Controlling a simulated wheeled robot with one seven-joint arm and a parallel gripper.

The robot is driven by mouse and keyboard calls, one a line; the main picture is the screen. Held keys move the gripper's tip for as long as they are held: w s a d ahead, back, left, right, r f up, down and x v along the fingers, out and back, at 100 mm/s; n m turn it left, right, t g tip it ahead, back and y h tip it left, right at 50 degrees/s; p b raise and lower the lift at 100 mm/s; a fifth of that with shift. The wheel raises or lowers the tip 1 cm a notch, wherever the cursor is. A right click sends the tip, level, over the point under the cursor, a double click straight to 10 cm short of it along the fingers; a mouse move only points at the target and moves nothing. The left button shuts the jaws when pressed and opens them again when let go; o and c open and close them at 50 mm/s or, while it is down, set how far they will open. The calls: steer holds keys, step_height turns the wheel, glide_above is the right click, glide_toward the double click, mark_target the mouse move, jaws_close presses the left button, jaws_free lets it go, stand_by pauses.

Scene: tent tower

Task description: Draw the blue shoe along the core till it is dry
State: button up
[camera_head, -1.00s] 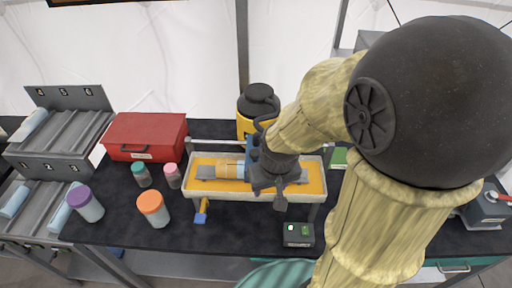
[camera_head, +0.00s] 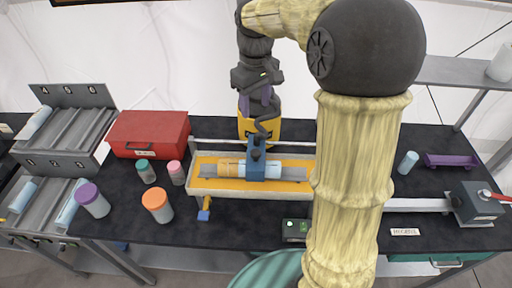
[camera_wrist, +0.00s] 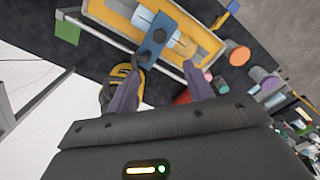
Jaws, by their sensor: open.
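The blue shoe (camera_head: 256,170) sits across the core (camera_head: 231,168) near the middle of the long tray with a yellow bed (camera_head: 205,189). The core looks tan to the left of the shoe and pale blue to the right. My gripper (camera_head: 257,103) is above and behind the tray, over the yellow container, with its purple fingers apart and nothing between them. In the wrist view, the blue shoe (camera_wrist: 153,46) lies beyond the open gripper (camera_wrist: 160,92), clear of both fingers. Whether the core is wet or dry cannot be told.
The yellow container with a black top (camera_head: 245,128) stands close behind the tray, below my gripper. A red box (camera_head: 149,134), several lidded jars and a grey rack (camera_head: 70,128) are to the left. A small dark box with a green light (camera_head: 296,229) is in front.

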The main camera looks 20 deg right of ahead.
mark_target(256, 152)
step_height(256, 152, down, 17)
steer(key=p, duration=0.4)
steer(key=shift+f, duration=0.2)
jaws_close()
stand_by(0.4)
